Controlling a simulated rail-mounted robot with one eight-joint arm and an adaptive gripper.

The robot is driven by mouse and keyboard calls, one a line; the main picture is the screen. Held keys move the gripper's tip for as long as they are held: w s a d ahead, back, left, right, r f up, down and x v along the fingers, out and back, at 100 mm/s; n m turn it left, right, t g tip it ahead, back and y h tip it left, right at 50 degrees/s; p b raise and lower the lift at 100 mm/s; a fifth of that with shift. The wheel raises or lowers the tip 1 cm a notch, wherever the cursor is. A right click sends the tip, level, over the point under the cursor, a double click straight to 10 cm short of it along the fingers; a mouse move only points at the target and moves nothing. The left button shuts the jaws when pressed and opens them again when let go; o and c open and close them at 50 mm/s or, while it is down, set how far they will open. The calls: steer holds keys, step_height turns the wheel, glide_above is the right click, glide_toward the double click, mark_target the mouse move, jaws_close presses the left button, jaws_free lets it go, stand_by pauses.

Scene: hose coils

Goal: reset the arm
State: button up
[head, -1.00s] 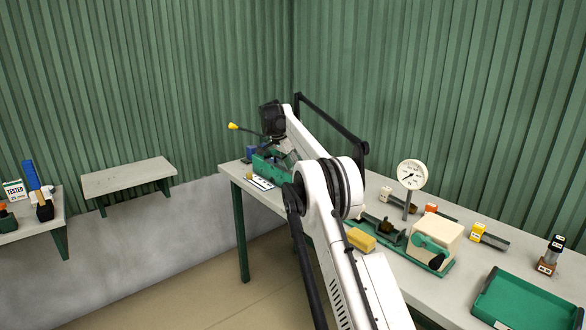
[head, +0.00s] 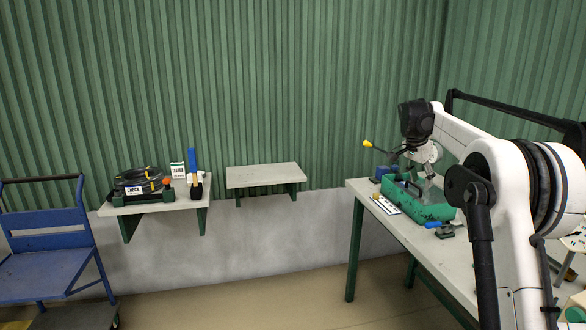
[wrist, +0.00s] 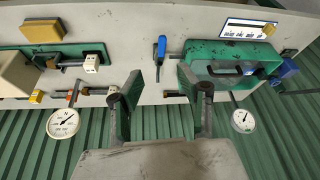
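My gripper (wrist: 158,98) is open and empty in the wrist view, its two dark green fingers spread apart. Between and beyond them lie the bench top and the green wall. In the head view my arm reaches from the right over the bench (head: 362,184). Its end hangs over or near the green tray (head: 432,212), and the fingers are too small to make out clearly there.
A blue-handled tool (wrist: 161,48) lies on the bench beside the tray. A gauge (wrist: 62,123) stands to the left and another (wrist: 243,121) to the right. A small shelf (head: 265,175), a shelf with a hose coil (head: 138,182), and a blue cart (head: 45,265) are left.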

steer(key=s+a+r+n+t+y, duration=0.1)
steer(key=s+a+r+n, duration=0.15)
steer(key=s+a, duration=0.4)
steer(key=s+a+r+n+t, duration=0.1)
steer(key=s+a+r+n, duration=0.15)
steer(key=s, duration=0.65)
steer(key=s+a+r+n+t+y, duration=0.1)
steer(key=s+a+r, duration=0.2)
steer(key=s+a, duration=0.35)
steer(key=s+a+f+n, duration=0.2)
steer(key=s+f, duration=0.2)
steer(key=s, duration=0.6)
steer(key=s+a+f+n+t+y, duration=0.1)
steer(key=s+f, duration=0.4)
steer(key=s, duration=0.5)
steer(key=s+a+f+n+t, duration=0.1)
steer(key=s+a+f+n, duration=0.2)
steer(key=s, duration=0.7)
step_height(320, 180, down, 2)
steer(key=shift+a+f+n+y, duration=0.25)
steer(key=shift+a+n+y, duration=0.15)
steer(key=shift+a, duration=0.15)
